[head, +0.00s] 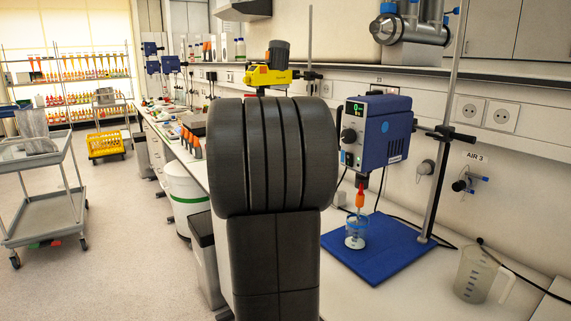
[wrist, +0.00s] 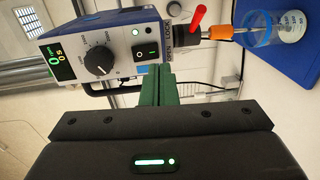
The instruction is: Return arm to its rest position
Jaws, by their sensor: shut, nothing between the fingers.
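My arm, dark grey, stands upright in the middle of the head view and hides part of the bench; my gripper is not visible there. In the wrist view, my gripper (wrist: 160,76) has its green fingers together with nothing between them. The blue stirrer (wrist: 100,50) with its green display, knob and switch is just beyond the fingers; I cannot tell whether they touch. In the head view the stirrer (head: 385,128) is on a stand right of my arm. Below it, a small glass vessel (head: 355,238) with a blue ring is on the blue base plate (head: 390,258).
A measuring jug (head: 475,275) stands at the bench's right. A metal pole (head: 440,150) rises beside the stirrer. A yellow device (head: 266,76) is behind my arm. At left are a trolley (head: 40,205), a yellow crate (head: 105,145) and open floor.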

